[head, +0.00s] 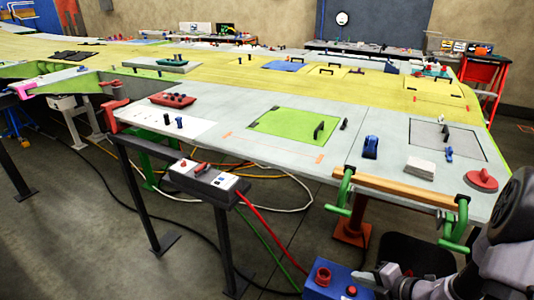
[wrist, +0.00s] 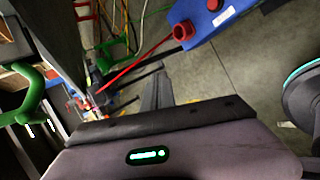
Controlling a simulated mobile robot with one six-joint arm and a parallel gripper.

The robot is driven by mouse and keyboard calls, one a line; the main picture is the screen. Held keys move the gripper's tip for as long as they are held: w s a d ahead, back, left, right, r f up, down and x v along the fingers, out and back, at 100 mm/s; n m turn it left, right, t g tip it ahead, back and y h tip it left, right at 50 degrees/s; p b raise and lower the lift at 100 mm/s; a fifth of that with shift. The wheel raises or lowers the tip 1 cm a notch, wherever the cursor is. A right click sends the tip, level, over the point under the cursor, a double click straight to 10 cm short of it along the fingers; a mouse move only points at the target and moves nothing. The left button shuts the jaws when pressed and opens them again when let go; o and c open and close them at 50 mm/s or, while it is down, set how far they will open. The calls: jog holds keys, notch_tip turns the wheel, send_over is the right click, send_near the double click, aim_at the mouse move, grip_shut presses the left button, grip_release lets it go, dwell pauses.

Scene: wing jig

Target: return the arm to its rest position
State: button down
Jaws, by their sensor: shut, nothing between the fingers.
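My arm (head: 497,240) comes in at the lower right of the head view, folded low beside the near edge of the wing. My gripper (head: 362,279) is at the bottom of that view, pointing left, close to a blue box with red knobs (head: 322,287). In the wrist view the gripper (wrist: 160,80) shows as dark fingers, closed together with nothing between them. The blue box (wrist: 204,22) is at the top of that view, apart from the fingers. Whether the gripper touches anything in the head view is hard to tell.
The grey and yellow wing panel (head: 270,95) fills the middle. A wooden bar with green clamps (head: 400,190) sits on its near edge, close to my arm. A red round handle (head: 482,179) is on the corner. A control box (head: 203,179), cables and stands are below.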

jog(key=s+a+r+n+g+y, duration=0.2)
jog(key=a+r+n+g, duration=0.1)
jog(key=a+r+n, duration=1.25)
jog(key=s+a+r+n+h, duration=0.1)
jog(key=s+r+n, duration=0.3)
jog(key=s+n, duration=0.4)
jog(key=s+a+r+n+h, duration=0.2)
jog(key=s+r+n+h, duration=0.2)
jog(key=n, duration=1.6)
jog(key=s, duration=0.3)
jog(key=shift+s+a+r+b, duration=0.3)
jog(key=shift+s+b, duration=0.05)
